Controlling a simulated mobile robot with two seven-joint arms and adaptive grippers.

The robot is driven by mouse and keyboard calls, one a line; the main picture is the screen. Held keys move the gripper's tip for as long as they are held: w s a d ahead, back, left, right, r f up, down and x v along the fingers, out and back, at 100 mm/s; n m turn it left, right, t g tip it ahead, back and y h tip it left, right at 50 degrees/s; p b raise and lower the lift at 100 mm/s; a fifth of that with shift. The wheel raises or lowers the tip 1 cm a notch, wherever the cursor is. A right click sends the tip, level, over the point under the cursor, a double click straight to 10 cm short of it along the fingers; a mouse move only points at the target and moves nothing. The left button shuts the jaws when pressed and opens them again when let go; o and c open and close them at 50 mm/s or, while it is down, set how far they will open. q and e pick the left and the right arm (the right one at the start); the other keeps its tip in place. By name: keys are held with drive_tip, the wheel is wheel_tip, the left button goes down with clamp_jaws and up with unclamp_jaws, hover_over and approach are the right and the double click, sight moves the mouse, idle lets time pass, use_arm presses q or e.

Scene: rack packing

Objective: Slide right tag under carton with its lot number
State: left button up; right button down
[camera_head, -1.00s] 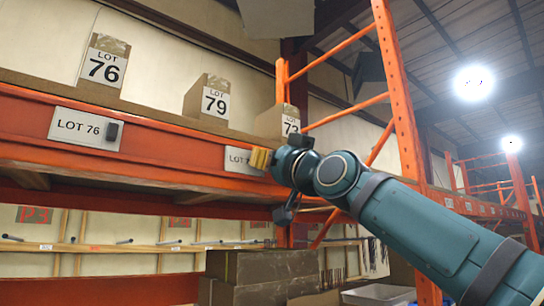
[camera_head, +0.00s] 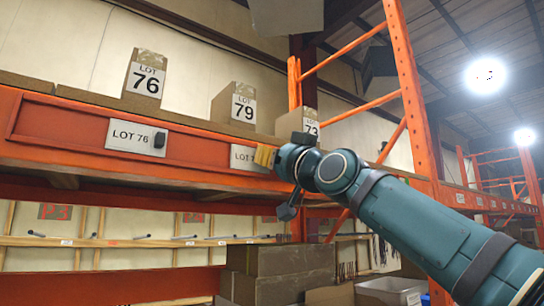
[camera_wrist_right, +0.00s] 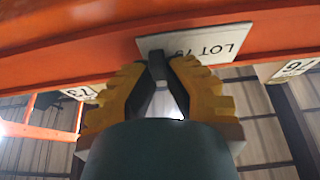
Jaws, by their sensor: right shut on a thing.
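The right tag (camera_head: 243,158) is a white plate on the orange beam. It reads LOT 7, and its last digit is partly hidden by my right gripper (camera_head: 265,157). The tag also shows upside down in the right wrist view (camera_wrist_right: 198,44). My right gripper's yellow fingers (camera_wrist_right: 158,85) are shut on the tag's dark handle (camera_wrist_right: 158,70). The carton marked 79 (camera_head: 222,105) stands above the tag's left part. The carton marked 73 (camera_head: 290,122) stands to the right, its label partly covered by the gripper. My left gripper is out of view.
A LOT 76 tag (camera_head: 125,136) with a black handle sits left on the same beam (camera_head: 60,125), below the carton marked 76 (camera_head: 133,85). Bare beam lies between the two tags. An orange upright (camera_head: 408,90) stands at the right.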

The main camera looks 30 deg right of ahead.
drive_tip(key=shift+r, duration=0.1)
drive_tip(key=c, duration=1)
unclamp_jaws()
drive_tip(key=v, duration=1.2)
drive_tip(key=shift+a, duration=0.1)
